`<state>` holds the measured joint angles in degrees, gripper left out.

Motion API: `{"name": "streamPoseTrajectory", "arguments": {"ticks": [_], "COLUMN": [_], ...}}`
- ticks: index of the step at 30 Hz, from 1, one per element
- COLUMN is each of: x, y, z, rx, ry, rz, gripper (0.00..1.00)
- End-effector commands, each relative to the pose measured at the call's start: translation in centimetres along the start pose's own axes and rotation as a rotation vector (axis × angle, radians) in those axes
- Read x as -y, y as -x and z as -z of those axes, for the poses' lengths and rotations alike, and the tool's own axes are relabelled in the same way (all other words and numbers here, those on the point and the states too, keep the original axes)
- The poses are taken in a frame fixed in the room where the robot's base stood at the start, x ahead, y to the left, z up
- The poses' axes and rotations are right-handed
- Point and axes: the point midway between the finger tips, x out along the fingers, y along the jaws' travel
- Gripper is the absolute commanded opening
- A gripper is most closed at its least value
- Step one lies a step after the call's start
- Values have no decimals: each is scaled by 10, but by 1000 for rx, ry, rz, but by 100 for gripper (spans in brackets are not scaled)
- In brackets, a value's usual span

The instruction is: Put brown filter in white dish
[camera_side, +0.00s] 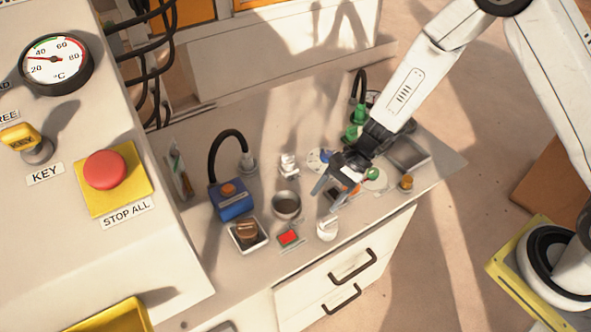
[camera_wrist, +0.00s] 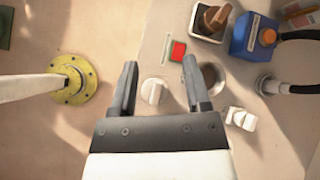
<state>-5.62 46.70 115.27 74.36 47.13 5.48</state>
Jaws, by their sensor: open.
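The brown filter (camera_side: 247,230) is a small brown block with a darker side. It sits inside the square white dish (camera_side: 236,246) at the front left of the worktop. In the wrist view the filter (camera_wrist: 214,17) and the dish's pale rim (camera_wrist: 194,20) show at the top. My gripper (camera_side: 329,190) is open and empty, above the worktop to the right of and behind the dish. In the wrist view my gripper (camera_wrist: 160,68) has its two dark fingers spread apart, well short of the filter.
A blue box (camera_side: 232,202) with an orange cap and black hose stands behind the dish. A grey metal bowl (camera_side: 286,205), a red-topped piece (camera_side: 289,237) and a white knob (camera_side: 327,229) are to its right. Several small items lie beneath my gripper.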

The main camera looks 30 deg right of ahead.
Motion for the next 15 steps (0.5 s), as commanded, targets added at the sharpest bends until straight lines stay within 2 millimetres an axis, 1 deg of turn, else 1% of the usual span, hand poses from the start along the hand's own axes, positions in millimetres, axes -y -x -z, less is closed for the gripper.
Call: {"name": "streamPoseTrajectory", "arguments": {"ticks": [1,6,15], "x": [-6,-30,-68], "y": [13,49,114], "z": [-3,-8,-8], "rx": [-35,-155,-376], "ry": [59,258,624], "rz": [-29,-136,-307], "gripper": [61,61,61]}}
